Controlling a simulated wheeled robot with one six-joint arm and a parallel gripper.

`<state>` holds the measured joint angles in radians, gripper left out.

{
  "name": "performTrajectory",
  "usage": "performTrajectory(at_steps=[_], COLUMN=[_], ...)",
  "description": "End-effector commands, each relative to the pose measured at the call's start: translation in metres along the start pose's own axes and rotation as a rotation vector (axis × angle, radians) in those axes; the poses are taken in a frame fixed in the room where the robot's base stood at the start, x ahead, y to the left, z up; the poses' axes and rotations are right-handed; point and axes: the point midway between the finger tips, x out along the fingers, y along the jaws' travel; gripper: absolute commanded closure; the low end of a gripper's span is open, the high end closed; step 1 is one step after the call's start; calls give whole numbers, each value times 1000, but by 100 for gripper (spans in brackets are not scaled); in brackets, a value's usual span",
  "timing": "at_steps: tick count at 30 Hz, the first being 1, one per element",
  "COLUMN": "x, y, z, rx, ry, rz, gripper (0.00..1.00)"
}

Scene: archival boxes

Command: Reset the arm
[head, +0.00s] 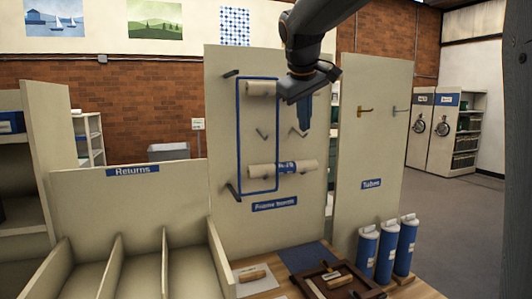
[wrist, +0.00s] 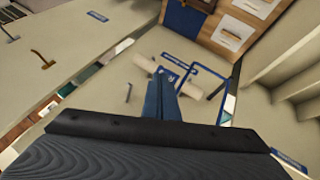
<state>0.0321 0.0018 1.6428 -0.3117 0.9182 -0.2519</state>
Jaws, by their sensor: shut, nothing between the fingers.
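My arm reaches in from the top of the head view. My gripper (head: 304,108) hangs in front of the upright board labelled "Frame boards" or similar; the small print is hard to read. In the wrist view my gripper (wrist: 162,100) shows as two blue fingers lying together, with nothing between them. In the head view a pale roll with a blue band (head: 285,168) rests on the board's lower pegs, and another pale roll (head: 262,88) sits higher, left of my gripper. A blue rectangle outline (head: 238,135) is marked on the board.
Returns bins (head: 115,255) stand at the left. Several blue tubes (head: 388,247) stand upright at the right below the "Tubes" panel (head: 372,120). A brown wooden tray (head: 338,280) and a blue mat (head: 303,256) lie on the table. Open floor (head: 455,220) shows at the far right.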

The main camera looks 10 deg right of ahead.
Motion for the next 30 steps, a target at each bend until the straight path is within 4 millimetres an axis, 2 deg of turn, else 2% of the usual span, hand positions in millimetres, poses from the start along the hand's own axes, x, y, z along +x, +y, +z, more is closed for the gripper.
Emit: performTrajectory(at_steps=[2,4,8,12,14,18,21,24,27,30], x=[2,13,50,97,113,140,150,154,154,153], y=[-1,-12,-52,-114,-140,-198,-235,-262,-281,-290], z=[2,10,43,102,130,202,254,298,329,345], rx=[2,8,33,86,115,186,241,286,320,338], ry=[-3,-14,-57,-126,-158,-241,-302,-353,-389,-409], rz=[-3,-21,-85,-175,-209,-278,-314,-337,-349,-354], gripper=[100,100,100,100,100,100,100,100,100,100])
